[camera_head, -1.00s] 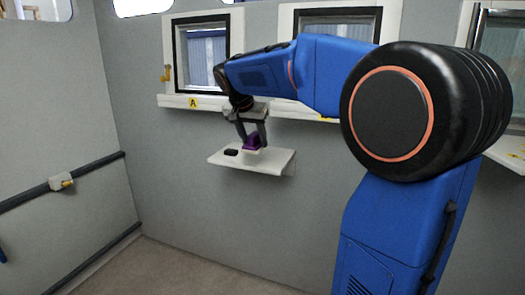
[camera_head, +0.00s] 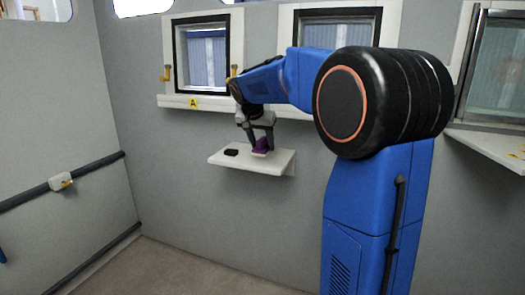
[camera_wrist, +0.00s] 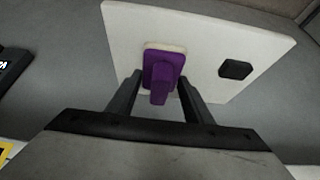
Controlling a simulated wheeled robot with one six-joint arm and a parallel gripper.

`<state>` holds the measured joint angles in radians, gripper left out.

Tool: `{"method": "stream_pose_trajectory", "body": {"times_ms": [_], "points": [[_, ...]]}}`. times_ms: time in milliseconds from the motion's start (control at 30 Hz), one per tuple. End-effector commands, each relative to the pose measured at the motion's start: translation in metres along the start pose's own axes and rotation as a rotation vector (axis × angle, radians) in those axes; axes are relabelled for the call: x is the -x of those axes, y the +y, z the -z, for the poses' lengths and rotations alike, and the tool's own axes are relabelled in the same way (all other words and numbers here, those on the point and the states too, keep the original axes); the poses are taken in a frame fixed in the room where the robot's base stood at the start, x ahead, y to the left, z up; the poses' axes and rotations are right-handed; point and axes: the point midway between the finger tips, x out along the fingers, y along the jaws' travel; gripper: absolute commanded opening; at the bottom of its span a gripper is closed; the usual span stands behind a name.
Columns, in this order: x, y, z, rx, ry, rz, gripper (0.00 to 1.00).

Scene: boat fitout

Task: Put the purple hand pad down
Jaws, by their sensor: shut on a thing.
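The purple hand pad (camera_head: 261,146) is between the fingers of my gripper (camera_head: 260,143), over the right part of a small white wall shelf (camera_head: 222,160). In the wrist view the pad (camera_wrist: 162,72) has a purple grip and a pale base, with the gripper's dark fingers (camera_wrist: 160,90) on either side of the grip. My gripper is shut on it. The pad's base is at or just above the shelf top (camera_wrist: 125,35); I cannot tell whether it touches. The pad looks slightly tilted in the head view.
A small black block (camera_head: 231,152) lies on the shelf left of the pad; it also shows in the wrist view (camera_wrist: 235,70). Windows with white sills (camera_head: 180,102) are above. The shelf's front is bare.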

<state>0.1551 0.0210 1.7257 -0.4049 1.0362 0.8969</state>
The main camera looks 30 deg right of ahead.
Motion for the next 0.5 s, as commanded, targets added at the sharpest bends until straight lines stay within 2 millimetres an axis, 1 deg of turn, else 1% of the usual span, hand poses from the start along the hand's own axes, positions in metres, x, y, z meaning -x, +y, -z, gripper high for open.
{"method": "stream_pose_trajectory", "body": {"times_ms": [100, 200, 500], "points": [[-0.015, 0.0, -0.009, 0.001, -0.002, -0.002, 0.18], [-0.025, 0.0, -0.011, -0.001, -0.002, -0.001, 0.18], [-0.027, 0.0, -0.011, -0.001, 0.0, 0.0, 0.18]]}}
